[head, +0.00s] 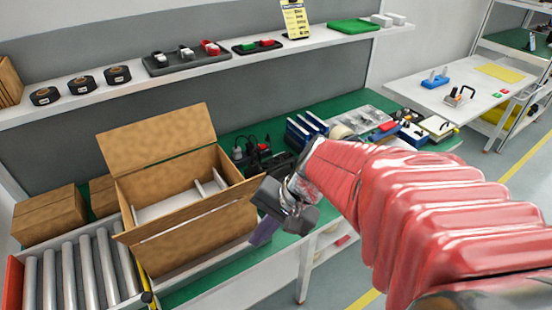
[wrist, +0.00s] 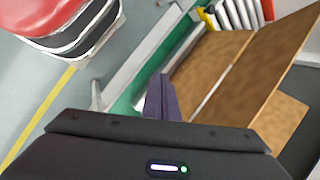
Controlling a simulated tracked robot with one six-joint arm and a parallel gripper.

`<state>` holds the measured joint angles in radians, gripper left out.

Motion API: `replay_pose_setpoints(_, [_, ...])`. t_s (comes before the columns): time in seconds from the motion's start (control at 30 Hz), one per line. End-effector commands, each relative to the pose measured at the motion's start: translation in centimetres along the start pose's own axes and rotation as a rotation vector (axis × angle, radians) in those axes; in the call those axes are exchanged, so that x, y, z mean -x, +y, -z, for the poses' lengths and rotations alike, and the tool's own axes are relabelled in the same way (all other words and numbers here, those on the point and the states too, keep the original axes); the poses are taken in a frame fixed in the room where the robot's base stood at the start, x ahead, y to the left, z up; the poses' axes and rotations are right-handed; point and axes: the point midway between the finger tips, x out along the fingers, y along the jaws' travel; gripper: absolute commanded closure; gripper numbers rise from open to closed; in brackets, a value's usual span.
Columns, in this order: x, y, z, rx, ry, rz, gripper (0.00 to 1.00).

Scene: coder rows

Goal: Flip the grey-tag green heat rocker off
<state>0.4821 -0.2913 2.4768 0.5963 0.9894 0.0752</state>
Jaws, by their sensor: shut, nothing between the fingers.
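A small dark switch panel (head: 258,51) on the wall shelf in the head view carries a green rocker (head: 247,46) and a red rocker (head: 267,42). The green one may be the heat rocker; its tag and its on or off position are too small to tell. My gripper (head: 264,231) is shut and empty, pointing down beside the right side of the open cardboard box (head: 170,240), well below and in front of the shelf. In the wrist view the closed purple fingers (wrist: 161,97) show above the bench edge, with no rocker in sight.
A larger dark panel (head: 160,68) with white and red parts stands left of the switch panel, beside black tape rolls (head: 82,84). A green tray (head: 353,26) is to its right. Blue holders (head: 305,128) and tools crowd the green bench behind my arm.

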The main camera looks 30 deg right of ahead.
Motion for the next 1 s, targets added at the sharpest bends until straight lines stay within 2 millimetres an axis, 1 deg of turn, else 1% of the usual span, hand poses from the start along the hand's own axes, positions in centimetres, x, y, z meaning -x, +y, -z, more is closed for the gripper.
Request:
replay_pose_setpoints(0.03, [-0.4, 0.5, 0.9, -0.087, -0.020, 0.029, 1.00])
replay_pose_setpoints(0.1, [-0.8, 0.8, 2.0, -0.199, -0.044, 0.075, 1.00])
replay_pose_setpoints(0.17, [-1.1, 1.1, 3.0, -0.296, -0.063, 0.118, 1.00])
replay_pose_setpoints(0.37, [-1.6, 2.5, 7.0, -0.615, -0.112, 0.274, 1.00])
replay_pose_setpoints(0.57, [-1.6, 5.1, 11.6, -0.931, -0.141, 0.449, 1.00])
replay_pose_setpoints(0.67, [-1.5, 7.0, 14.1, -1.086, -0.149, 0.546, 1.00])
replay_pose_setpoints(0.77, [-1.3, 9.3, 16.5, -1.241, -0.152, 0.645, 1.00])
replay_pose_setpoints(0.87, [-1.0, 12.1, 18.8, -1.393, -0.150, 0.751, 1.00])
replay_pose_setpoints(1.0, [-0.6, 16.6, 21.6, -1.591, -0.137, 0.899, 1.00])
